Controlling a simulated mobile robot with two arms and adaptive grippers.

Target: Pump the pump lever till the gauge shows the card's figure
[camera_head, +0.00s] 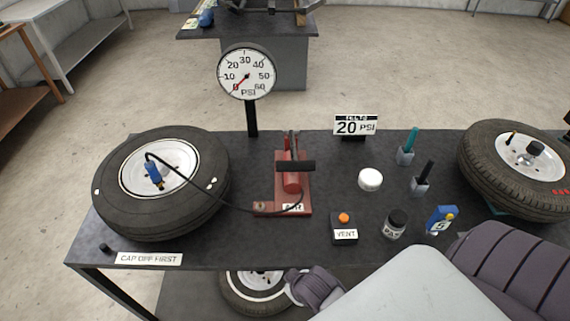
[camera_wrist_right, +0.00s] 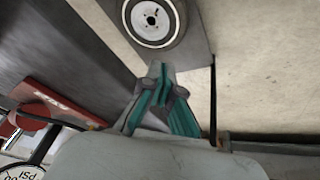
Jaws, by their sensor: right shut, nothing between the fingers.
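The red pump (camera_head: 292,185) stands on the dark bench, its lever with a black cross handle (camera_head: 295,165) raised. The round gauge (camera_head: 246,74) on a black post has its red needle at about 0 PSI. The card (camera_head: 355,125) reads 20 PSI. A black hose runs from the pump to a blue chuck (camera_head: 153,172) on the left tyre's (camera_head: 130,215) valve area. My right gripper (camera_head: 300,284) is at the bench's front edge, in front of the pump, apart from it. In the wrist view it (camera_wrist_right: 162,82) is shut and empty. My left gripper is not seen.
A vent button box (camera_head: 343,228), a white round tub (camera_head: 370,179), a dark jar (camera_head: 395,223), a blue gauge tool (camera_head: 441,220) and two holders stand right of the pump. Another tyre (camera_head: 520,165) lies far right. A small black cap (camera_head: 104,247) lies by the front-left label.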

